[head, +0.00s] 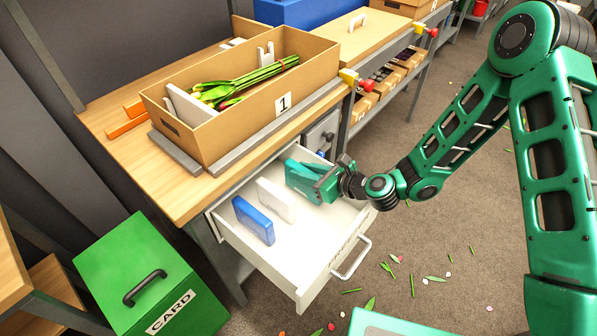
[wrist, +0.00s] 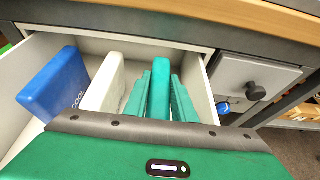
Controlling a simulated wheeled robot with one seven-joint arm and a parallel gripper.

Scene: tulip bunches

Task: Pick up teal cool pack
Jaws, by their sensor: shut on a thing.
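The teal cool pack (wrist: 160,88) stands on edge at the right end of the row in the open drawer. My gripper (head: 318,183) reaches into the drawer from the right, with its fingers on both sides of the teal pack. In the wrist view my gripper (wrist: 158,98) is shut on the teal pack, one green finger to each side. In the head view only part of the teal pack (head: 292,167) shows behind the gripper. I cannot tell whether its lower edge touches the drawer floor.
A white pack (head: 275,200) and a blue pack (head: 253,220) stand to the left in the white drawer (head: 290,262). The bench top (head: 185,198) overhangs the drawer's back. A cardboard box (head: 225,133) with tulips stands above. A green card bin (head: 140,265) is at lower left.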

